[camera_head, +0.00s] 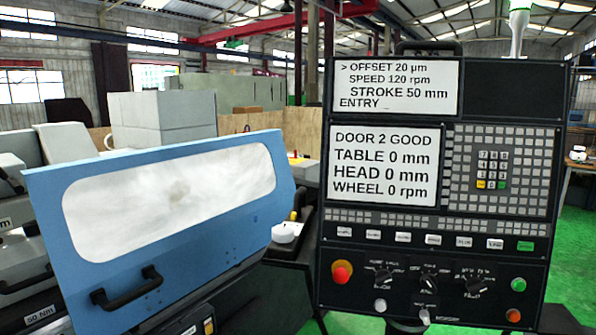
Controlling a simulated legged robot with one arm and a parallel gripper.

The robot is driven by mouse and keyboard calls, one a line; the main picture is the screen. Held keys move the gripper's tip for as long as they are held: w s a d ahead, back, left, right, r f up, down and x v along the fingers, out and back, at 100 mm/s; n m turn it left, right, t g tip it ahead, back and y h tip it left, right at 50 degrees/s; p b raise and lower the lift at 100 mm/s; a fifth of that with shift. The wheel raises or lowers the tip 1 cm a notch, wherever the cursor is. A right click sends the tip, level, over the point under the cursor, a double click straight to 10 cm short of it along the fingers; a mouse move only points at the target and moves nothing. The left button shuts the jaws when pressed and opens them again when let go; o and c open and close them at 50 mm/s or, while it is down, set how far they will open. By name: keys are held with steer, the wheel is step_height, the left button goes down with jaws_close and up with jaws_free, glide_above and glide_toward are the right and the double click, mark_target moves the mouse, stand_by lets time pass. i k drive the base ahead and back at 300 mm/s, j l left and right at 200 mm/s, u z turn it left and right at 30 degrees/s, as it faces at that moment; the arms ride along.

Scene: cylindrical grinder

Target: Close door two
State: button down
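A blue door panel (245,226) with a long clouded window (170,200) fills the left of the head view. It stands at a slant in front of the grey machine. A black bar handle (128,288) is fixed near its lower left corner. I see no number on this door, so I cannot tell whether it is door two. The control panel's lower screen (386,165) reads "DOOR 2 GOOD", with table and head at 0 mm and wheel at 0 rpm. My gripper is not in view.
The black control panel (430,290) stands at the right, with a red stop knob (342,272) and several buttons. A white round part (287,232) sits between door and panel. Another dark handle (25,281) is at far left. Green floor (574,260) shows clear at far right.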

mark_target(153, 209)
steer(key=i+j+z, duration=0.15)
steer(key=i+j, duration=0.25)
steer(key=i+j+z, duration=0.1)
steer(key=i+j, duration=0.3)
steer(key=i+j+z, duration=0.15)
steer(key=i+j, duration=0.2)
steer(key=j, duration=0.25)
